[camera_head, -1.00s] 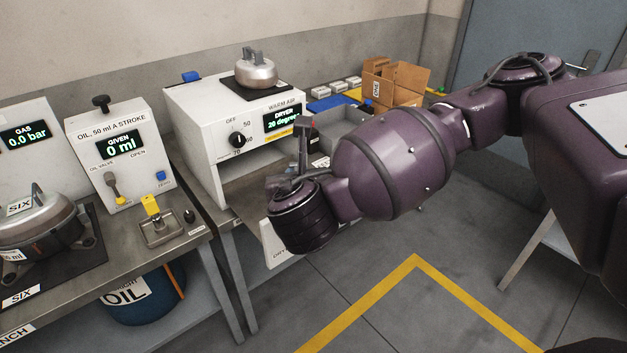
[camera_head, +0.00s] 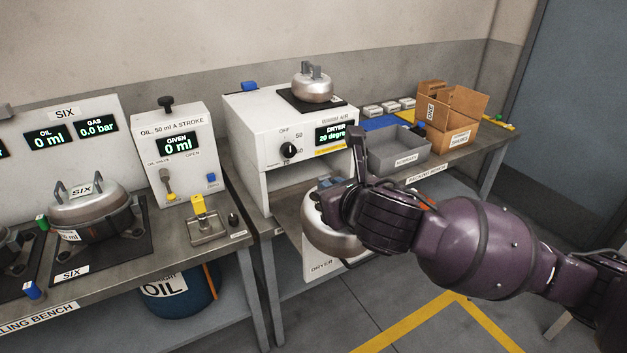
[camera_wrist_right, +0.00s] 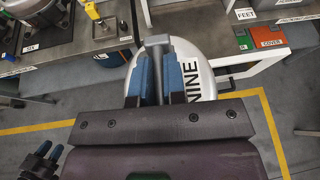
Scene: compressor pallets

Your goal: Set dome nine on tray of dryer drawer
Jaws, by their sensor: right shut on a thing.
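My right gripper (camera_head: 335,198) is shut on the handle of dome nine (camera_head: 328,238), a silvery dome. The dome hangs at the dryer's front, partly hidden by my wrist. In the right wrist view, the blue fingers (camera_wrist_right: 156,75) clasp its grey handle, and the dome (camera_wrist_right: 207,82) shows the label NINE. The dryer drawer (camera_head: 320,266) has a white front marked DRYER and appears pulled out below the oven. Its tray is mostly hidden by dome and arm; I cannot tell whether the dome touches it. My left gripper (camera_wrist_right: 42,158) seems to show at the wrist view's lower left, its opening unclear.
The white dryer (camera_head: 290,125) carries another dome (camera_head: 312,88) on a dark pad. A grey bin (camera_head: 398,150) and an open carton (camera_head: 450,118) stand to its right. The oil station (camera_head: 172,150) and the dome labelled SIX (camera_head: 92,208) stand left.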

